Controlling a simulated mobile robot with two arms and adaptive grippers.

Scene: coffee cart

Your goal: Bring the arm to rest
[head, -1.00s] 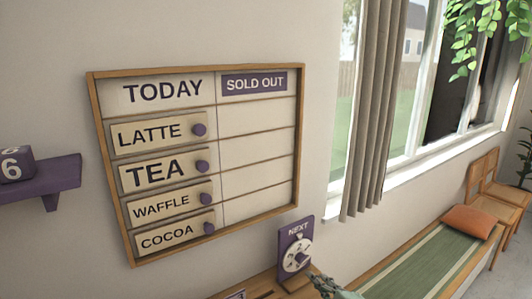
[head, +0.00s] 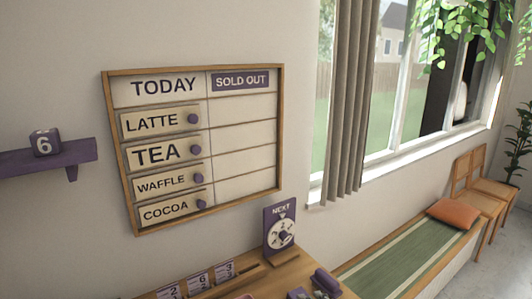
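Neither of my grippers shows clearly in the head view now. The menu board (head: 283,130) hangs on the wall with a TODAY column on the left and a SOLD OUT column on the right. The LATTE (head: 152,122), TEA (head: 154,152), WAFFLE (head: 160,184) and COCOA (head: 166,211) plates, each with a purple knob, sit in the TODAY column. The SOLD OUT column is empty. A purple NEXT stand with a white dial (head: 281,232) stands upright below the board.
A wooden counter (head: 262,282) holds several number cards (head: 198,281) and small purple items (head: 325,281). A purple shelf (head: 50,158) bears a cube marked 6 (head: 46,142). A bench with a green mat (head: 410,255), an orange cushion (head: 453,213) and chairs stand at right.

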